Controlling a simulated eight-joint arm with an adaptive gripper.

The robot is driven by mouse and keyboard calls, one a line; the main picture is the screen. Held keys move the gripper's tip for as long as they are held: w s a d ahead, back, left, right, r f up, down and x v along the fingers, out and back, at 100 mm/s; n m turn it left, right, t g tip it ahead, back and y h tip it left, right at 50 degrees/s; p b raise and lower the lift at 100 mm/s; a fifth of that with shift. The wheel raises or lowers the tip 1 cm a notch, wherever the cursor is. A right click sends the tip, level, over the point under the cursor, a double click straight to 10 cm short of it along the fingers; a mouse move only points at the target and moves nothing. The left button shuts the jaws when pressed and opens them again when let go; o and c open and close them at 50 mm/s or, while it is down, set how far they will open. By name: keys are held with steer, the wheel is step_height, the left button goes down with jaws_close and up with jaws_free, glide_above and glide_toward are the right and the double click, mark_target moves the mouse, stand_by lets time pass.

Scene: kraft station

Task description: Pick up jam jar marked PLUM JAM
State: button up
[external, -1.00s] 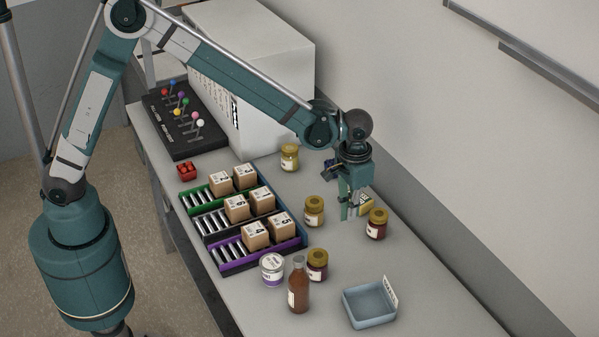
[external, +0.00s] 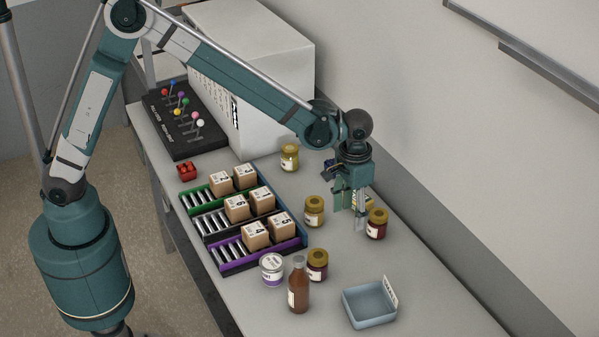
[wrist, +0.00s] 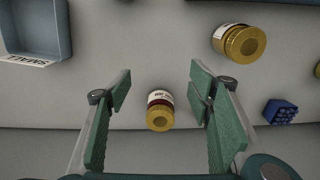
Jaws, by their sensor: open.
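My gripper (external: 356,214) is open and empty above the table, just left of a dark red jar with a gold lid (external: 377,223) in the external view. In the wrist view this jar (wrist: 160,111) stands upright in the gap between my spread fingers (wrist: 160,88). The fingers do not touch it. Its white label is too small to read. Another dark red jar with a gold lid (external: 317,265) stands nearer the front, behind a bottle. I cannot tell which one is marked PLUM JAM.
A yellowish jar (external: 314,211) stands left of my gripper and another (external: 290,158) farther back. A brown bottle (external: 298,287), a white can (external: 272,270) and a blue tray (external: 369,307) are in front. Boxes (external: 255,235) sit on roller racks to the left. A blue block (wrist: 280,112) shows in the wrist view.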

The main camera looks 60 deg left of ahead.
step_height(320, 180, up, 2)
steer(key=m+t+h+p, duration=0.3)
steer(key=m+h+p, duration=0.1)
steer(key=m, duration=0.6)
glide_above(317, 255)
steer(key=s+a, duration=0.2)
steer(key=shift+w+a, duration=0.1)
steer(key=shift+w, duration=0.05)
steer(key=shift+x, duration=1.3)
steer(key=shift+f, duration=0.1)
steer(key=shift+x, duration=2.55)
steer(key=shift+a, duration=0.15)
steer(key=shift+c, duration=0.6)
steer(key=c, duration=1)
